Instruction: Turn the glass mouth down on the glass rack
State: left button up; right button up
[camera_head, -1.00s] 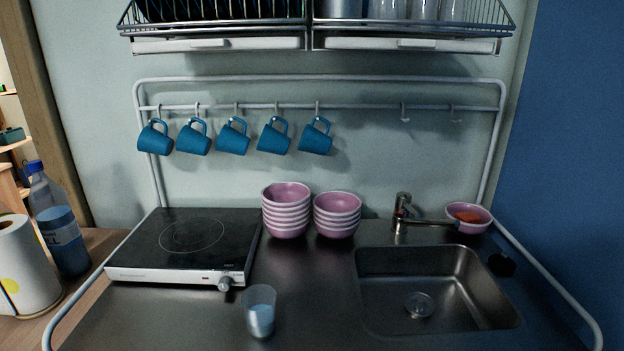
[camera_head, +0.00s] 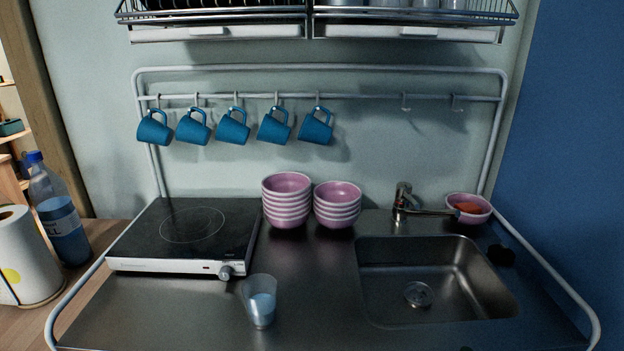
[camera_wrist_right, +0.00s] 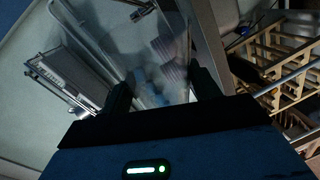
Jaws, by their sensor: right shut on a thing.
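In the head view a clear glass (camera_head: 262,300) with a pale bluish lower part stands mouth up on the steel counter in front of the hob. My right gripper (camera_wrist_right: 163,85) shows in the right wrist view, shut on a clear glass (camera_wrist_right: 172,30) between its two dark fingers. Pink and blue shapes show through that glass. The gripper and its glass are not visible in the head view. The glass rack (camera_head: 420,14) is the right half of the wire wall rack, cut by the top edge, with several glasses in it. My left gripper is in neither view.
Several blue mugs (camera_head: 232,127) hang from the rail. Two stacks of pink bowls (camera_head: 286,205) stand at the back. The hob (camera_head: 180,235) is left, the sink (camera_head: 440,275) and tap (camera_head: 402,200) right. A bottle (camera_head: 60,215) and paper roll (camera_head: 25,255) stand far left.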

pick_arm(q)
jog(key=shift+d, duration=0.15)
pick_arm(e)
jog(key=m, duration=0.5)
jog(key=n, duration=0.1)
jog(key=n+p, duration=0.1)
jog(key=n, duration=0.1)
jog(key=shift+r, duration=0.25)
jog(key=n+p, duration=0.1)
jog(key=n, duration=0.2)
jog(key=shift+n, duration=1)
jog(key=shift+f+n+p, duration=0.15)
jog(key=shift+n+p, duration=0.15)
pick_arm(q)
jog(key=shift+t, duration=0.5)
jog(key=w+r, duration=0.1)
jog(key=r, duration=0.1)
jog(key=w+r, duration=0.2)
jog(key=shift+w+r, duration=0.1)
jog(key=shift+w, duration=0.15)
pick_arm(e)
jog(key=shift+f, duration=0.1)
